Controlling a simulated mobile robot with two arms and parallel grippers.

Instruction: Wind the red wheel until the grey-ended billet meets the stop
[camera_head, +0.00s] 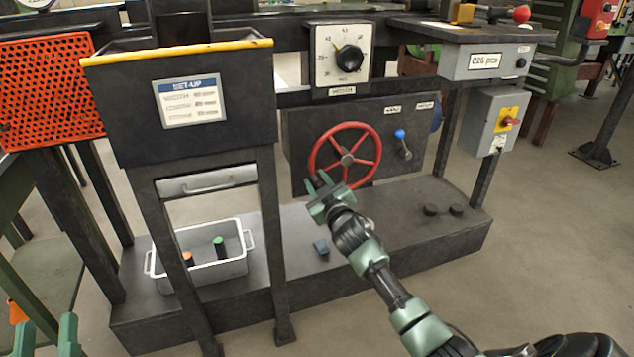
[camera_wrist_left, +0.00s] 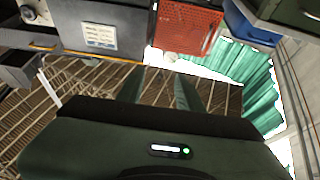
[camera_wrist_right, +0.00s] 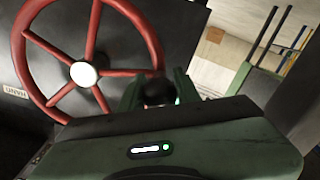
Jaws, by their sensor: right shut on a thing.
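The red wheel (camera_head: 345,155) stands upright on the dark panel below the dial. It also shows in the right wrist view (camera_wrist_right: 93,20), with a pale hub. My right gripper (camera_head: 323,187) is at the wheel's lower left rim in the head view. In the right wrist view its fingers (camera_wrist_right: 157,92) are closed around a dark knob at the rim. My left gripper (camera_head: 45,338) is at the bottom left of the head view. Its two fingers stand apart with nothing between them in the left wrist view (camera_wrist_left: 158,95). I cannot make out the grey-ended billet or the stop.
A white dial (camera_head: 342,57) sits above the wheel, and a blue-knobbed lever (camera_head: 402,145) right of it. A grey tray (camera_head: 205,274) holds an orange-ended (camera_head: 188,258) and a green-ended piece (camera_head: 219,247). A small blue block (camera_head: 321,247) lies on the dark base.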

